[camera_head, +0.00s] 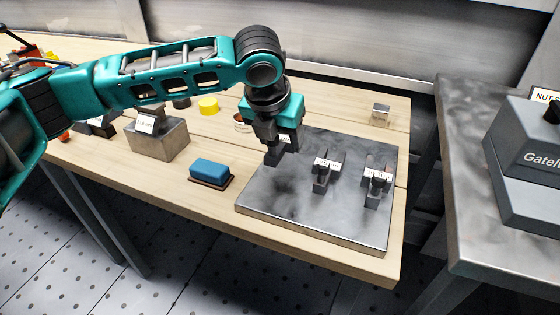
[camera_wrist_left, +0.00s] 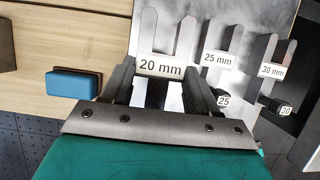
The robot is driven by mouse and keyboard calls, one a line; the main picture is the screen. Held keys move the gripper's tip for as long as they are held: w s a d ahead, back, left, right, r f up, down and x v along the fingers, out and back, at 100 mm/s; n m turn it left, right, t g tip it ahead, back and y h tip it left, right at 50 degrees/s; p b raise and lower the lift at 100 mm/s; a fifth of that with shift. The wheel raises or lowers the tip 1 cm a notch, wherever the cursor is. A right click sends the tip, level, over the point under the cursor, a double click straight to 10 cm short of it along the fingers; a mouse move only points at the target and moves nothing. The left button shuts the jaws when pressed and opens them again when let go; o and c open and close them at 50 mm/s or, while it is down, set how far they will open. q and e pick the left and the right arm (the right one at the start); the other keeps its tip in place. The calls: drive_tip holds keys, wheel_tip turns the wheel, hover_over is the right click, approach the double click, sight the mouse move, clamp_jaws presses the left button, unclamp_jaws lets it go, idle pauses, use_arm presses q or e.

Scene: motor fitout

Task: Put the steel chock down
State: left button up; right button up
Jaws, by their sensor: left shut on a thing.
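My left gripper (camera_head: 272,155) is shut low over the left part of a grey steel plate (camera_head: 300,215). My right gripper is not in view.
A blue block (camera_head: 209,170) on a dark base lies left of the plate. A larger metal block (camera_head: 158,138) with a label stands farther left. A yellow round piece (camera_head: 208,105) and a small metal cube (camera_head: 381,113) are at the back. A grey bench (camera_head: 468,200) stands right, across a gap.

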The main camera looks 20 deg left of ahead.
sight(280, 173)
use_arm(q)
wheel_tip(280, 173, down, 6)
drive_tip(key=shift+r+b, duration=0.25)
drive_tip(key=shift+b, duration=0.5)
drive_tip(key=shift+r, duration=0.1)
drive_tip(key=o, duration=1.4)
drive_tip(key=shift+f, duration=0.2)
drive_tip(key=shift+o, duration=0.2)
